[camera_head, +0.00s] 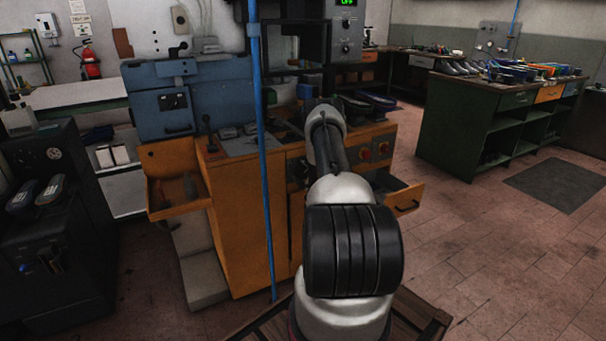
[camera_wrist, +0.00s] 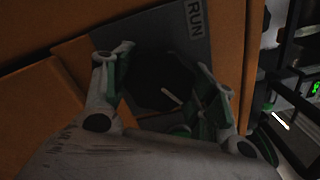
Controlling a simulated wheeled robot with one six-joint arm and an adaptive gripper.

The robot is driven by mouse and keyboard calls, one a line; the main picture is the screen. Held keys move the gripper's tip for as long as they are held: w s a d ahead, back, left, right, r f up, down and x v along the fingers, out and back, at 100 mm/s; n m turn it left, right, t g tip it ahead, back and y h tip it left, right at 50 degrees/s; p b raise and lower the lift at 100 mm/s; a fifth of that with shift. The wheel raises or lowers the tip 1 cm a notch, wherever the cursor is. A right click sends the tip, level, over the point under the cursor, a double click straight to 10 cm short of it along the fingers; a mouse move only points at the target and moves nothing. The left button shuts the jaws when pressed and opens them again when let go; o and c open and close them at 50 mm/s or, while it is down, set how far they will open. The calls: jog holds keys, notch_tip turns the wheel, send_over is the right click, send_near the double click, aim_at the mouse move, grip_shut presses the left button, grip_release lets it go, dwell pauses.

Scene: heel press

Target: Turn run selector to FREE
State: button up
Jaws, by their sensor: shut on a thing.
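In the wrist view the run selector (camera_wrist: 165,82) is a dark round knob with a pale pointer line, set on a grey plate (camera_wrist: 188,28) marked RUN. My gripper (camera_wrist: 168,100) has its fingers on either side of the knob and is shut on it. The pointer line slants from upper left to lower right. No FREE mark can be made out. In the head view my arm covers the selector and the gripper. The orange press body (camera_head: 243,225) with its blue upper part (camera_head: 222,95) stands in front of me.
A thin blue upright pole (camera_head: 263,160) stands in front of the press. An open orange drawer (camera_head: 402,200) juts out right of my arm. A dark machine (camera_head: 50,235) stands at left.

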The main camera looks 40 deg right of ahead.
jog(key=shift+m, duration=0.3)
jog(key=o, duration=1)
jog(key=shift+s, duration=0.1)
jog(key=v, duration=1.1)
jog(key=shift+s+a, duration=0.2)
jog(key=shift+s, duration=0.2)
